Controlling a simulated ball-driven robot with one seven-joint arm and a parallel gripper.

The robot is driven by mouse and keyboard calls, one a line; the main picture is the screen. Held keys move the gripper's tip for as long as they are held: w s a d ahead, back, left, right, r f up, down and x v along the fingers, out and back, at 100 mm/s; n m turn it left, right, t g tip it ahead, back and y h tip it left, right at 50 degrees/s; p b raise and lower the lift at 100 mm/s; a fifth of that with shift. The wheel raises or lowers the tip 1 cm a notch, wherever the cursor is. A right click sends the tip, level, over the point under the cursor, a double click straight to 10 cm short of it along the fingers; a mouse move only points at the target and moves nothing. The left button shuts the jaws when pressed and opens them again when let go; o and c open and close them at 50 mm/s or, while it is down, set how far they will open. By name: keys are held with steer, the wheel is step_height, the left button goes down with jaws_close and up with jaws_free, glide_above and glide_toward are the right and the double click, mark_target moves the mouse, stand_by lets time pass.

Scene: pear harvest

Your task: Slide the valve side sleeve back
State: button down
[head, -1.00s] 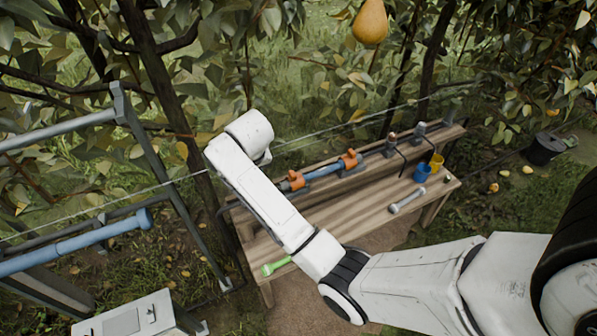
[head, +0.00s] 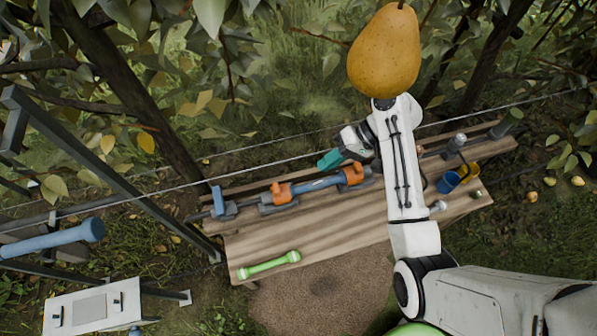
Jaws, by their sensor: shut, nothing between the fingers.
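A short blue pipe piece (head: 318,184) lies along the back of the wooden bench (head: 300,228). An orange sleeve (head: 281,194) sits around its left end and another orange sleeve (head: 352,175) around its right end. I cannot tell which of them is on the valve side. My gripper (head: 330,160) has teal fingertips and is shut and empty. In the picture it is just above the pipe piece, left of the right sleeve, and appears apart from both. My arm hides part of the bench to the right.
A green dumbbell-shaped tool (head: 268,265) lies at the bench's front left. A wire (head: 240,178) crosses behind the bench. A large pear (head: 384,50) hangs in front of the camera. The middle front boards are clear.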

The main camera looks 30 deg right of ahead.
mark_target(275, 187)
steer(key=x, duration=0.8)
steer(key=shift+a+f, duration=0.1)
steer(key=shift+w+a+r+p, duration=0.1)
steer(key=shift+w+a+p, duration=0.1)
steer(key=shift+a+p, duration=0.3)
steer(key=shift+w+a+r+p, duration=0.1)
steer(key=shift+w+a+p, duration=0.1)
steer(key=shift+a, duration=0.45)
steer(key=shift+w+a+f, duration=0.1)
steer(key=shift+w+a, duration=0.1)
steer(key=shift+a, duration=0.45)
steer(key=shift+w+a+p, duration=0.15)
steer(key=shift+w+a, duration=0.05)
steer(key=shift+a, duration=0.5)
steer(key=shift+w+a+p, duration=0.1)
steer(key=shift+w+a, duration=0.15)
steer(key=shift+a, duration=0.4)
steer(key=shift+w+a+p, duration=0.15)
steer(key=shift+w+a, duration=0.05)
steer(key=shift+a, duration=0.6)
